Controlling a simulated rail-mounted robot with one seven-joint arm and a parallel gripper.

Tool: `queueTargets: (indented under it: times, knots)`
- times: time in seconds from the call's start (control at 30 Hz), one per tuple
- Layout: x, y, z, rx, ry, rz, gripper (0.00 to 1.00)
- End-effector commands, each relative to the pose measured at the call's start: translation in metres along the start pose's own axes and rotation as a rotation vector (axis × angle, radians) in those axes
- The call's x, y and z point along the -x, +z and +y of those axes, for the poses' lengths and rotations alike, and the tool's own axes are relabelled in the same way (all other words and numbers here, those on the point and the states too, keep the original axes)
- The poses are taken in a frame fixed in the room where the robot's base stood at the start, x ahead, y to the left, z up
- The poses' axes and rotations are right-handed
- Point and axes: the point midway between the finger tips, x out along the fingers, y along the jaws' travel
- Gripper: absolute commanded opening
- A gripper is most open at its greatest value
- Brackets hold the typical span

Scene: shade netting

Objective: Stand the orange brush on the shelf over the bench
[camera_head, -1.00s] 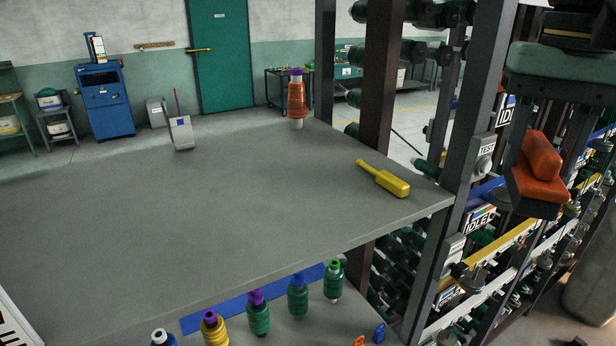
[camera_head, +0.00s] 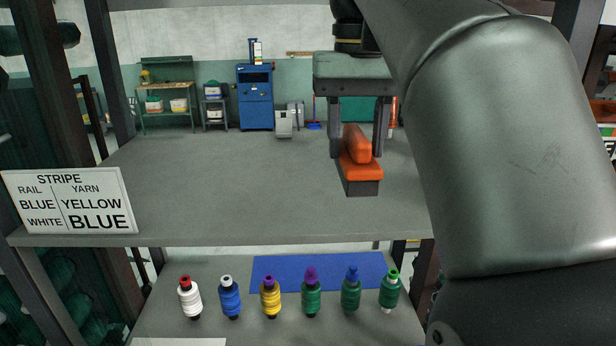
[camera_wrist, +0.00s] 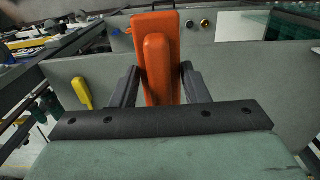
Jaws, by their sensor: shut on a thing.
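The orange brush (camera_head: 360,166) hangs in my gripper (camera_head: 358,140), its orange grip up and its dark grey bristle block down. My two fingers are shut on the grip from left and right. In the wrist view the brush (camera_wrist: 157,65) stands between the fingers (camera_wrist: 162,85). The grey shelf (camera_head: 220,190) lies behind and under the brush in the head view, above the bench (camera_head: 235,262). The brush appears clear of the shelf; the exact gap cannot be told. My arm hides the shelf's right part.
A yellow tool (camera_wrist: 82,92) lies on the shelf in the wrist view. A STRIPE sign (camera_head: 70,200) is at the shelf's front left. Several yarn spools (camera_head: 311,294) and a blue mat (camera_head: 318,270) are on the bench. The shelf's left and middle look clear.

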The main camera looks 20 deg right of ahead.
Motion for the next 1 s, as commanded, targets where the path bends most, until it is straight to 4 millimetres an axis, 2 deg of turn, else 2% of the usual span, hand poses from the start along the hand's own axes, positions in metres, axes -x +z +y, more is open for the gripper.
queueTargets:
  times: [0.17, 0.23, 0.47, 0.6, 0.73, 0.87, 1.0]
  knots:
    - [-0.005, -0.011, 0.006, -0.007, -0.004, -0.002, 0.23]
    - [-0.018, -0.029, 0.009, 0.0, -0.006, -0.005, 0.23]
    - [-0.033, -0.079, 0.021, -0.001, -0.005, -0.007, 0.23]
    - [-0.062, -0.098, 0.026, -0.001, -0.004, -0.007, 0.23]
    - [-0.078, -0.111, 0.029, 0.0, -0.004, -0.005, 0.23]
    - [-0.085, -0.117, 0.03, 0.0, -0.003, -0.002, 0.23]
    - [-0.103, -0.123, 0.032, -0.001, -0.002, -0.005, 0.23]
